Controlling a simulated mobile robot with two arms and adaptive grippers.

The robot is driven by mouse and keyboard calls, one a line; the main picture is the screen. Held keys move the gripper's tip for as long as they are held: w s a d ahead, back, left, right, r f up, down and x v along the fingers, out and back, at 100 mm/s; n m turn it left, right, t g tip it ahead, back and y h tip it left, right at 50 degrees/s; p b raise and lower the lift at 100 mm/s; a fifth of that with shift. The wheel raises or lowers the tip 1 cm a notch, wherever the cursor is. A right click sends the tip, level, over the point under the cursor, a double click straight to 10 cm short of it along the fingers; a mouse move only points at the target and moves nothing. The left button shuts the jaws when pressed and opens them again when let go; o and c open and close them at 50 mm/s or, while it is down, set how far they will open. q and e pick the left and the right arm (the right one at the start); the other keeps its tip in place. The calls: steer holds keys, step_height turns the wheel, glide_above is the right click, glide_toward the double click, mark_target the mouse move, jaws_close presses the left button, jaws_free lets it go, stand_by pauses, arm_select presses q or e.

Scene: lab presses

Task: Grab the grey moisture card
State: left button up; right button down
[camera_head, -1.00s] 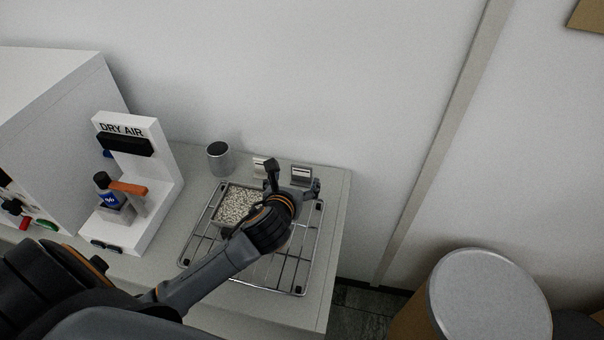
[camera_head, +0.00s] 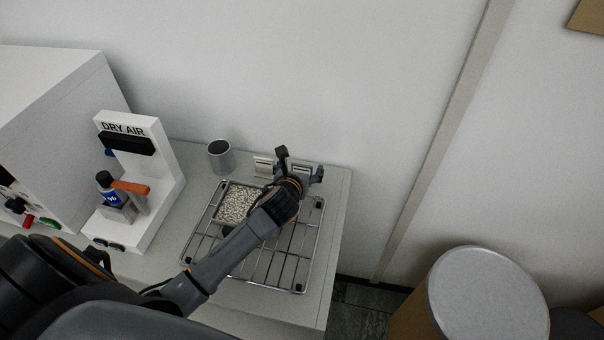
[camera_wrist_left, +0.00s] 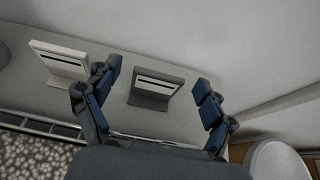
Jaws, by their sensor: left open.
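The grey moisture card (camera_wrist_left: 156,86) stands upright in the left wrist view, a dark grey holder with a pale strip across its face. In the head view the grey card (camera_head: 302,168) is mostly hidden behind my left gripper. My left gripper (camera_head: 300,163) is open, its fingers spread on either side of the card in the left wrist view (camera_wrist_left: 158,78). I see no contact between fingers and card. A white card (camera_wrist_left: 62,60) of similar shape stands to its left, outside the fingers. My right gripper is not in view.
A wire rack (camera_head: 262,277) with a tray of pale granules (camera_head: 236,203) lies under my arm. A grey metal cup (camera_head: 220,159) stands behind it. The white DRY AIR stand (camera_head: 161,165) is at left. The wall is close behind the cards.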

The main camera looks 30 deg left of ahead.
arm_select(q)
steer(key=c, duration=1)
steer(key=shift+c, duration=0.2)
steer(key=shift+r, duration=0.1)
